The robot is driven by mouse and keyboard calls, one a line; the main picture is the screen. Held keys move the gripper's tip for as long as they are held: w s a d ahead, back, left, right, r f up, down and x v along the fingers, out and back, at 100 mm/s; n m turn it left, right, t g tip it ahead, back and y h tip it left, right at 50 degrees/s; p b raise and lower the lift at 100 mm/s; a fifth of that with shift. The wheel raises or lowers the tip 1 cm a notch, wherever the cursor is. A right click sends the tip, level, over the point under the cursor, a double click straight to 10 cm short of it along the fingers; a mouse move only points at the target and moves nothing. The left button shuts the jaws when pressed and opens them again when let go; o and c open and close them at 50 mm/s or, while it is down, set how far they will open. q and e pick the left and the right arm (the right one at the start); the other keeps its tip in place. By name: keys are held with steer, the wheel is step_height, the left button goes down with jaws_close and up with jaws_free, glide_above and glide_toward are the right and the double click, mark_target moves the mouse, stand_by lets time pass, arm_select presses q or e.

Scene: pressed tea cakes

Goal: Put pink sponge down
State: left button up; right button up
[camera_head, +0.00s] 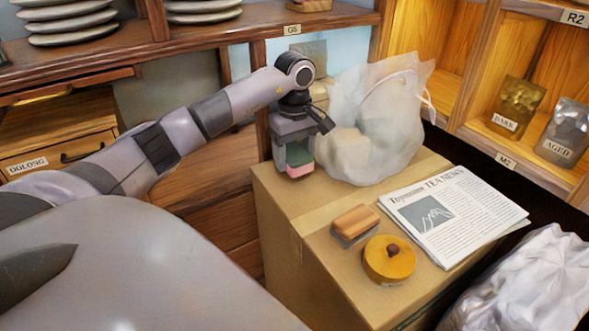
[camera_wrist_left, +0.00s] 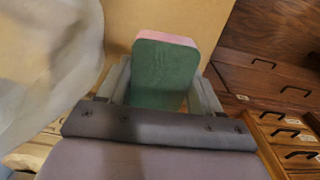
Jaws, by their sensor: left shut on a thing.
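My left gripper (camera_head: 296,160) is shut on the pink sponge (camera_head: 299,170), just over the far left part of a cardboard box (camera_head: 313,209). The sponge is pink with a green face. In the left wrist view the sponge (camera_wrist_left: 166,72) shows its green face and a pink edge, standing between the two fingers of the left gripper (camera_wrist_left: 160,88). I cannot tell whether the sponge touches the box top. My right gripper is not in view.
A translucent bag (camera_head: 375,130) stands right beside the left gripper on the box. A newspaper (camera_head: 452,213), a wooden-backed brush (camera_head: 355,222) and a round yellow lidded item (camera_head: 389,261) lie nearer. Shelves (camera_head: 480,90) stand behind. The box's near left top is clear.

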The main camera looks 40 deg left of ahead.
arm_select(q)
step_height(320, 180, down, 4)
steer(key=shift+r+b, duration=0.1)
steer(key=shift+b, duration=0.25)
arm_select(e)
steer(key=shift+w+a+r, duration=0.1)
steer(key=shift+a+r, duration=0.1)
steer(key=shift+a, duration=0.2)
arm_select(q)
steer(key=shift+f, duration=0.35)
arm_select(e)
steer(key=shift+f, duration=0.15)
